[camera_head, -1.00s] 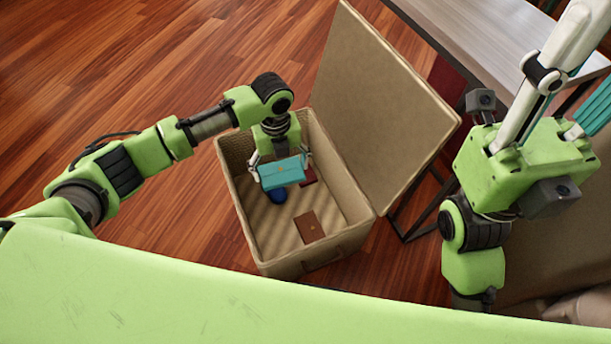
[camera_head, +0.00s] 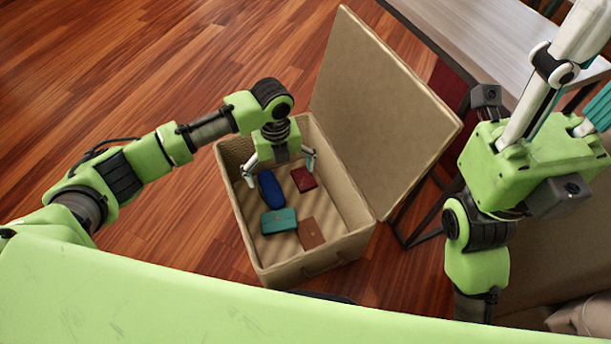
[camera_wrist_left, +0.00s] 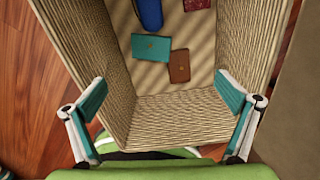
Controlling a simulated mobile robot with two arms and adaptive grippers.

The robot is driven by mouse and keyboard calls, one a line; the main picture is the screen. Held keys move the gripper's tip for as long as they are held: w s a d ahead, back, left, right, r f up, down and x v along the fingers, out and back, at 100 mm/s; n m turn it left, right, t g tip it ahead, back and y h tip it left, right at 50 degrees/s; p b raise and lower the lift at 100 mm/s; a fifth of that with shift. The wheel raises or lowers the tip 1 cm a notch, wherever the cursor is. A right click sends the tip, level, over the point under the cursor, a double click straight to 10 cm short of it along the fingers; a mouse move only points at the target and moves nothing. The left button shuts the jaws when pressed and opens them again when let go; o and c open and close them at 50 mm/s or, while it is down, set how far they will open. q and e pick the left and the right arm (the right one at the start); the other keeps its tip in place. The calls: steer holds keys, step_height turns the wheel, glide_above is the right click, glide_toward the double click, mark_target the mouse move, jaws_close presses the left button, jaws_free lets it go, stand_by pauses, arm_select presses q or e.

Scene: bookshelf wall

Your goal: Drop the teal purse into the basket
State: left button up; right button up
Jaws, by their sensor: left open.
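The teal purse (camera_head: 279,221) lies on the floor of the woven basket (camera_head: 344,250), beside a brown wallet; it also shows in the left wrist view (camera_wrist_left: 151,47). My left gripper (camera_head: 279,172) is open and empty over the far part of the basket. Its two fingers are spread wide in the left wrist view (camera_wrist_left: 162,112), with the purse below and apart from them. My right gripper (camera_head: 566,60) is at the right of the head view, away from the basket; its fingertips are not clearly seen.
A blue case (camera_head: 270,188), a dark red wallet (camera_head: 303,179) and the brown wallet (camera_head: 311,233) also lie in the basket. The basket's lid (camera_head: 385,110) stands open on its right side. A grey table (camera_head: 455,45) is behind it. Wood floor (camera_head: 140,60) is clear at the left.

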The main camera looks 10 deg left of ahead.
arm_select(q)
step_height(320, 180, up, 12)
steer(key=shift+f, duration=0.15)
stand_by(0.6)
